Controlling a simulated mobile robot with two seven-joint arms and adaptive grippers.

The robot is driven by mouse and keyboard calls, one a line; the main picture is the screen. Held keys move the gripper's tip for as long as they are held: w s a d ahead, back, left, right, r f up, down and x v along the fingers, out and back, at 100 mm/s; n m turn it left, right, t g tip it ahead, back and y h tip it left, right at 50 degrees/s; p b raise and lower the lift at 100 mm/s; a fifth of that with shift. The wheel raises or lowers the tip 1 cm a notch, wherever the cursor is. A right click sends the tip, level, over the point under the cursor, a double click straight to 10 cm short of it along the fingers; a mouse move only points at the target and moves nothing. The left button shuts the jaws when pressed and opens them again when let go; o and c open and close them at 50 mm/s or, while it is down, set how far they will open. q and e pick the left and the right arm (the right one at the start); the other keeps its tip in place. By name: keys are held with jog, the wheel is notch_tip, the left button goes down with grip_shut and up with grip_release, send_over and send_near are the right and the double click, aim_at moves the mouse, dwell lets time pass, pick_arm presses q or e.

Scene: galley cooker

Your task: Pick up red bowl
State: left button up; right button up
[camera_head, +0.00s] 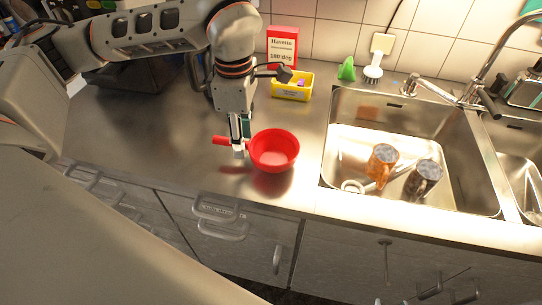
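The red bowl (275,151) stands upright on the steel counter, left of the sink. My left gripper (238,152) points down at the bowl's left side, close to its rim. A short red piece (221,140) sticks out to the left behind the fingers; it looks like a handle of the bowl, but the gripper hides where it would join. The fingers are small and partly overlap, so I cannot tell whether they are open or closed on it. My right gripper is not in view.
A yellow box (290,92) and a red-and-white carton (282,47) stand behind the bowl. A brush (374,73) and a green item (347,69) are at the wall. The sink (340,115) holds an orange mug (382,163) and a dark mug (422,178). The counter (150,135) left of the gripper is clear.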

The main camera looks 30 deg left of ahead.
aim_at(256, 151)
pick_arm(q)
jog(key=shift+f, duration=1.45)
jog(key=shift+d, duration=0.1)
grip_shut()
jog(key=shift+r, duration=0.1)
